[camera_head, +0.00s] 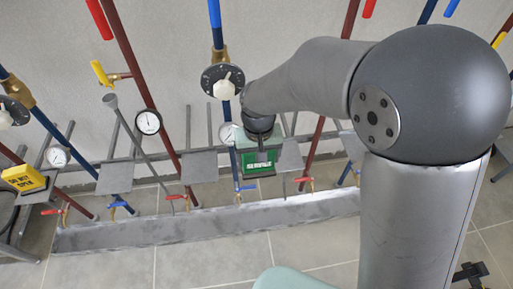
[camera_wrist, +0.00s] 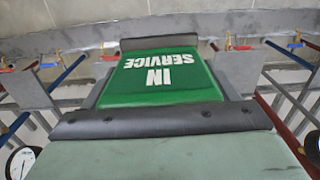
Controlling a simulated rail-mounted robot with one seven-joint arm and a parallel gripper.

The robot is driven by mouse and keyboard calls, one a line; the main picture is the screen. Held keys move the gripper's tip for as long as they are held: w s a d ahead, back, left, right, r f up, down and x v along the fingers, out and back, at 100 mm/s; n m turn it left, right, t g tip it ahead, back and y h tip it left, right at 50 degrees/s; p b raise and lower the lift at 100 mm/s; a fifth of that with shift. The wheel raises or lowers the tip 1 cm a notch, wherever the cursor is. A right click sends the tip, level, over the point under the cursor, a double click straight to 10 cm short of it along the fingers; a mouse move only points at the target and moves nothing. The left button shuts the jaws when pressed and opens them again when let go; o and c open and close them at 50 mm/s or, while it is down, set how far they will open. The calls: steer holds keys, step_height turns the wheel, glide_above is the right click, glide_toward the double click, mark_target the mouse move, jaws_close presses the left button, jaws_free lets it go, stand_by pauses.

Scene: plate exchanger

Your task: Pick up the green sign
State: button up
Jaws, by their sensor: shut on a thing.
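The green sign (camera_head: 259,163) with white lettering shows in the head view near the middle, at the end of my arm, in front of the row of grey plates. In the wrist view the green sign (camera_wrist: 160,78) reads "IN SERVICE", upside down. My gripper (camera_head: 259,150) is shut on the sign, with one dark finger pad at its near edge and one at its far edge in the wrist view. The sign's underside is hidden, so I cannot tell if it touches a plate.
A yellow sign (camera_head: 24,178) stands on a grey plate at the far left. Grey plates (camera_head: 115,178), red and blue pipes, gauges (camera_head: 148,122) and small valve handles (camera_head: 122,205) line the wall. A low grey curb (camera_head: 200,224) runs in front; tiled floor lies clear beyond it.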

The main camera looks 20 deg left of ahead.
steer(key=s+d+b, duration=0.1)
steer(key=s+d, duration=0.6)
steer(key=s, duration=0.4)
steer(key=shift+d, duration=0.2)
